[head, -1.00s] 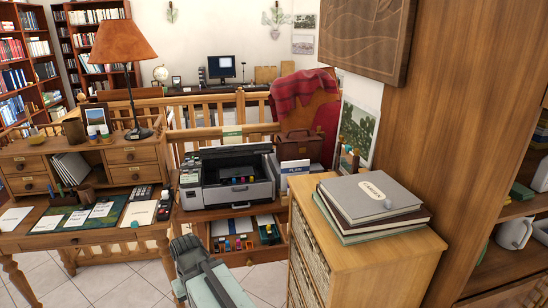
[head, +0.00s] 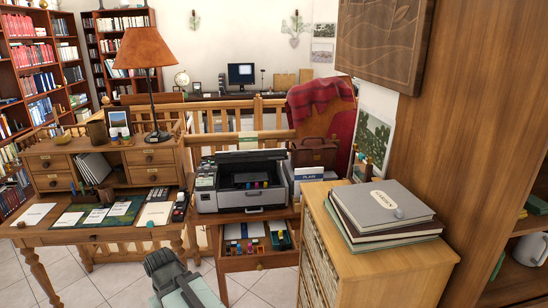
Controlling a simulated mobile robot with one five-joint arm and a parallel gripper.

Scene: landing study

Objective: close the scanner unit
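The printer (head: 243,200) stands on a wooden stand beyond the near cabinet, grey and black. Its scanner unit (head: 240,157) is the dark top part, raised at the back. The opening under it shows a dark interior with small coloured parts. Part of my arm, grey and pale green, shows at the bottom of the head view, in front of the stand and apart from the printer. No fingertips of my gripper can be made out.
A drawer (head: 260,264) with coloured items is pulled out below the printer. A cabinet (head: 385,262) with stacked books (head: 385,212) stands close on the right. A desk (head: 70,238) with a lamp (head: 146,50) is on the left. Tiled floor shows at lower left.

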